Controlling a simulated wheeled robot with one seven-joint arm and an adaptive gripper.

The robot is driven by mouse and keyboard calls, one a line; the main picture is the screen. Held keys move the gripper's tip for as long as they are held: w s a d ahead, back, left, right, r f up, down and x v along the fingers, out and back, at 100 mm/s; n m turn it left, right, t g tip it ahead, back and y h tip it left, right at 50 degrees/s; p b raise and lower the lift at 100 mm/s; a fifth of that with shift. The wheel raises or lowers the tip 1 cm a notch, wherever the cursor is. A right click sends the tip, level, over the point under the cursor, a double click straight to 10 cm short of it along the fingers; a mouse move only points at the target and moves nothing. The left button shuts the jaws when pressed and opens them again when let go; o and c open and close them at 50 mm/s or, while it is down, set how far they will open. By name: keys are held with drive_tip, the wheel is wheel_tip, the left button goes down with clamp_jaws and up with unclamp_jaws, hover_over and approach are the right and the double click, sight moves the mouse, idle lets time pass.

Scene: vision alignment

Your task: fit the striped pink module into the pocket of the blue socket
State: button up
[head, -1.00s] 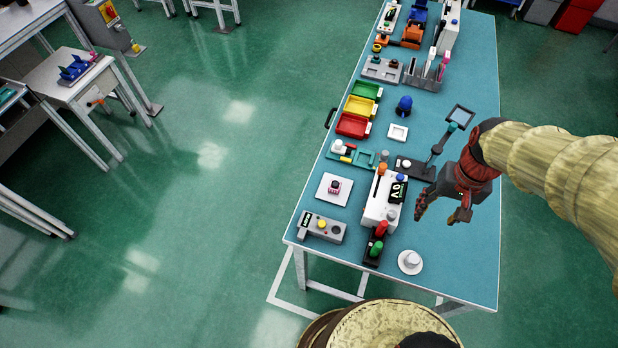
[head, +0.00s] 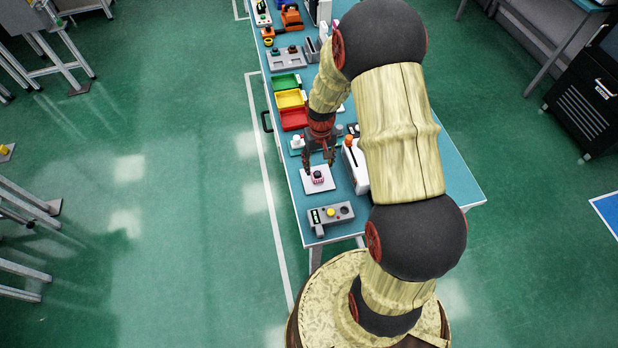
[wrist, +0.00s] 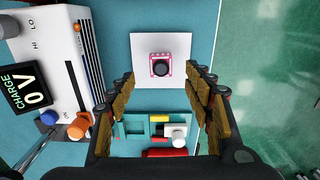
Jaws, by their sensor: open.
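The pink module (head: 318,176), a small block with a dark round top, rests on a white square plate (head: 325,186) near the table's left edge. In the wrist view the module (wrist: 161,68) shows pink edges around its dark top; its stripes are hard to make out. My gripper (head: 319,165) is open and empty, pointing down just above the module. In the wrist view its fingers are spread wide, with the module ahead between their lines. A teal-blue fixture with a square recess (wrist: 133,128), possibly the blue socket, lies between the fingers lower in that view.
A white charger box (wrist: 52,60) stands close beside the plate, with orange and blue knobs near it. A white knob (wrist: 177,132) sits by the teal fixture. A grey box with a yellow button (head: 331,213) lies nearer. Red, yellow and green bins (head: 290,98) stand beyond.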

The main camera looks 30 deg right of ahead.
sight(318, 174)
wheel_tip(318, 174, down, 7)
drive_tip(key=shift+w+f+b, duration=0.15)
drive_tip(key=shift+f+b, duration=0.05)
drive_tip(key=shift+b, duration=0.3)
drive_tip(key=shift+c, duration=0.3)
drive_tip(key=c, duration=1.1)
drive_tip(key=shift+c, duration=0.6)
drive_tip(key=shift+r, duration=0.15)
drive_tip(key=shift+r, duration=0.55)
drive_tip(key=s+d+r+p, duration=0.2)
drive_tip(key=s+d+r, duration=0.4)
drive_tip(key=s+r, duration=0.5)
drive_tip(key=shift+s+r, duration=0.35)
drive_tip(key=shift+s, duration=0.5)
